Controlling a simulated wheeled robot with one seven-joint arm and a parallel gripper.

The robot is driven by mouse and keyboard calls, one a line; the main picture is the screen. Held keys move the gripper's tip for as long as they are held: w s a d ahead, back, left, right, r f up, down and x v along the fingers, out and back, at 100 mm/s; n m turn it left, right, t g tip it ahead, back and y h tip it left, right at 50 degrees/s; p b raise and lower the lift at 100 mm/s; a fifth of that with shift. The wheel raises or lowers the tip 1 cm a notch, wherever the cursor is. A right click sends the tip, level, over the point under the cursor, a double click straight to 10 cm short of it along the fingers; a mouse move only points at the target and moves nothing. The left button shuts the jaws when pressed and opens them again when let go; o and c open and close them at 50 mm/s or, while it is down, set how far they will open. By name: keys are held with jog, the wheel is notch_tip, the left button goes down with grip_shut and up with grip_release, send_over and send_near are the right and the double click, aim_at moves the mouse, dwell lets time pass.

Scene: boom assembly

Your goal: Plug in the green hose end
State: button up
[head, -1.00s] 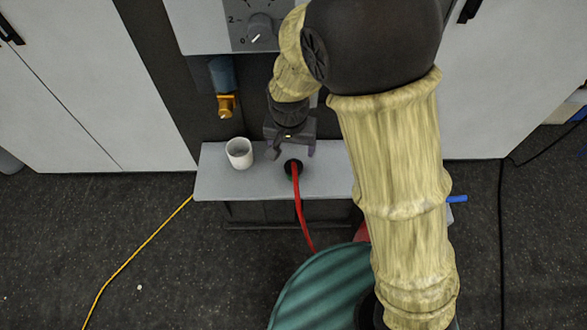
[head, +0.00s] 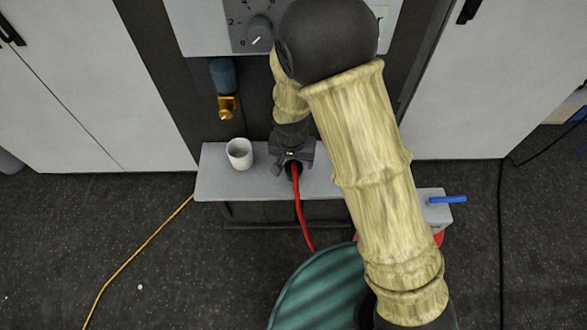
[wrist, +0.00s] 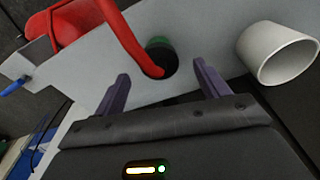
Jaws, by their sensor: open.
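The red hose (head: 299,210) runs up from the floor to its dark end piece (head: 290,175) on the grey bench. In the wrist view this end piece (wrist: 161,58) shows a green band at its far side. My gripper (head: 293,165) is at the hose end and partly covers it in the head view. In the wrist view my gripper (wrist: 161,84) is open, with one purple finger towards each side of the hose end; nothing is gripped. A brass fitting (head: 227,106) hangs under a blue cylinder on the wall unit.
A white cup (head: 239,153) stands on the grey bench (head: 215,180), left of the hose. A blue handle (head: 448,199) sticks out at the bench's right end. A teal round thing (head: 315,290) is in front. A yellow cable (head: 130,262) lies on the floor.

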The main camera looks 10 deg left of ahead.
aim_at(293, 164)
jog(key=shift+w+f, duration=0.15)
jog(key=shift+f, duration=0.6)
jog(key=shift+w+f, duration=0.1)
jog(key=shift+f, duration=0.65)
jog(key=shift+c, duration=0.4)
jog(key=c, duration=0.9)
